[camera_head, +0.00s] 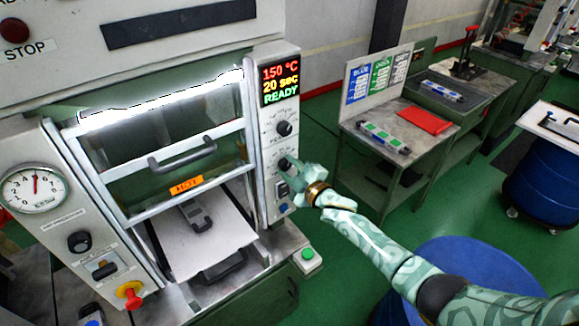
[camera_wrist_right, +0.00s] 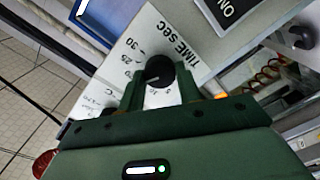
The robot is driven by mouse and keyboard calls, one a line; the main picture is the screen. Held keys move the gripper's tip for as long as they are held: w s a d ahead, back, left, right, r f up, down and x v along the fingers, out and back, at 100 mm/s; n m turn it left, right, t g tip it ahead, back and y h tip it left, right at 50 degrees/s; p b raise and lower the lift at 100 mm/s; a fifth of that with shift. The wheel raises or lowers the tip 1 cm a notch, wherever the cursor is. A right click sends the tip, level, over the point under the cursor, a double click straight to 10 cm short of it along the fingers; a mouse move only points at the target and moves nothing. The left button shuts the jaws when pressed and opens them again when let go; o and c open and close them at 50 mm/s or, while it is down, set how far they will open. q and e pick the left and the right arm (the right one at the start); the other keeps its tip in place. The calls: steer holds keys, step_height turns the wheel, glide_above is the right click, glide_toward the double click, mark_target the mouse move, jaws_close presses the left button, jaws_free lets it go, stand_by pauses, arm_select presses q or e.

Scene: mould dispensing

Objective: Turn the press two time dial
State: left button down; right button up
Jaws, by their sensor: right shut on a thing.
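The press two time dial is a black round knob (camera_wrist_right: 159,69) on a white panel marked TIME SEC in the right wrist view, with printed numbers including 25 and 30 around it. My right gripper (camera_wrist_right: 160,86) is shut on this dial, one green finger on each side. In the head view my right gripper (camera_head: 289,167) reaches the press's right-hand panel from the right and partly hides the dial. The display (camera_head: 280,79) above reads 150 °C, 20 sec, READY. My left gripper is not in view.
Another black dial (camera_head: 284,128) sits just above on the same panel. The press door with its grey handle (camera_head: 183,155) and orange HOT label (camera_head: 186,186) is to the left. A green button (camera_head: 308,254) sits below. A side table (camera_head: 438,141) stands to the right.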

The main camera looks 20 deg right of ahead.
steer(key=shift+f+m, duration=0.1)
steer(key=shift+m, duration=0.4)
steer(key=o, duration=1)
steer(key=shift+s+d, duration=0.1)
steer(key=shift+s+d, duration=0.15)
steer(key=shift+s, duration=0.2)
steer(key=v, duration=1.5)
steer(key=shift+s, duration=0.25)
